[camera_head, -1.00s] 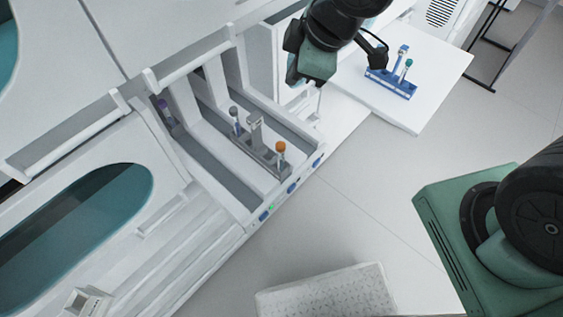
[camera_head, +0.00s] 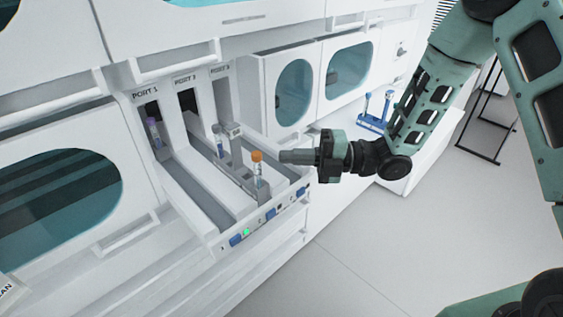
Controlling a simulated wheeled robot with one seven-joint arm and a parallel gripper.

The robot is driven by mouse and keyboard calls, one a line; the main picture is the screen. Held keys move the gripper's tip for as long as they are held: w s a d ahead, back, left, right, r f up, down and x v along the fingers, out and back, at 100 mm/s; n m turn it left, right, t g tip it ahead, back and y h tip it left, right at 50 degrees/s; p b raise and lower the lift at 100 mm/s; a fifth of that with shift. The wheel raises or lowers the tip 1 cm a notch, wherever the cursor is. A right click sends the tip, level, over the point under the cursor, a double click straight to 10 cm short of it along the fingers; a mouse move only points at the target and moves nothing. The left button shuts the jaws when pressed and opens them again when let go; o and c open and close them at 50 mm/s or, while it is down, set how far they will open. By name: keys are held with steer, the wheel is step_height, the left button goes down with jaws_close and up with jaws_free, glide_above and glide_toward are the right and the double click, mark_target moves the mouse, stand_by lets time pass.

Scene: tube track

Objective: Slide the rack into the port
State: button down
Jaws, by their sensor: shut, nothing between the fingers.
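A grey rack (camera_head: 240,172) lies in what looks like the middle lane of the drawer (camera_head: 207,183). It holds an orange-capped tube (camera_head: 257,168) near the front and a grey-capped tube (camera_head: 218,141) farther back. Behind it the wall has openings labelled PORT 1 (camera_head: 151,112), PORT 2 (camera_head: 187,101) and a third port (camera_head: 221,97). My gripper (camera_head: 283,157) is shut and empty. It points left, just right of the orange-capped tube; I cannot tell whether it touches the rack.
A purple-capped tube (camera_head: 153,132) stands at the mouth of PORT 1. A green light (camera_head: 246,232) shows on the drawer front. A blue rack with tubes (camera_head: 372,121) stands on the white side table (camera_head: 408,150). Floor in front is clear.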

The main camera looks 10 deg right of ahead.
mark_target(237, 156)
steer(key=a, duration=0.2)
steer(key=w+a, duration=0.1)
steer(key=a, duration=0.2)
steer(key=a+p, duration=0.1)
steer(key=a, duration=0.2)
steer(key=shift+w+a, duration=0.2)
steer(key=shift+w, duration=0.1)
